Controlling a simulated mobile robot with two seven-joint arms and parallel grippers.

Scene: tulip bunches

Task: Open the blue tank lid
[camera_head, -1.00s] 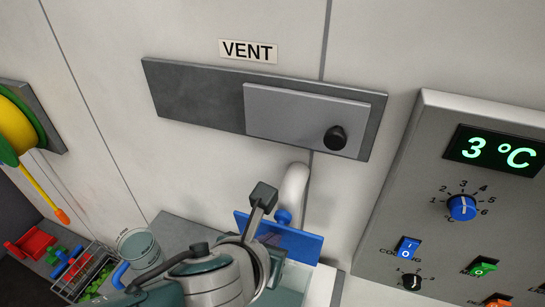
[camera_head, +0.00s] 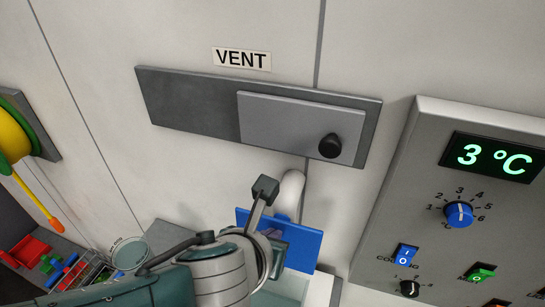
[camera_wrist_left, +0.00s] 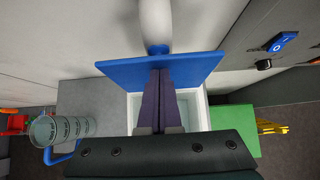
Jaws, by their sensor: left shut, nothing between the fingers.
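The blue tank lid (camera_head: 303,246) is raised and stands tilted up at the back of the white tank (camera_head: 318,291). It also shows in the left wrist view (camera_wrist_left: 120,72), with its blue knob (camera_wrist_left: 158,49) on the far side, by the white pipe. The tank's opening shows below the lid, partly hidden by my arm. My left gripper (camera_wrist_left: 161,75) is shut and empty, its fingertips at the near face of the lid, apparently touching it. In the head view the left gripper (camera_head: 281,237) is in front of the lid. My right gripper is not in view.
A white pipe (camera_head: 290,190) rises close behind the lid. A control panel (camera_head: 397,190) stands to the right, and a vent slide (camera_head: 285,125) is on the wall above. A glass beaker (camera_wrist_left: 62,129) stands left of the tank; a green block (camera_wrist_left: 232,120) is right of it.

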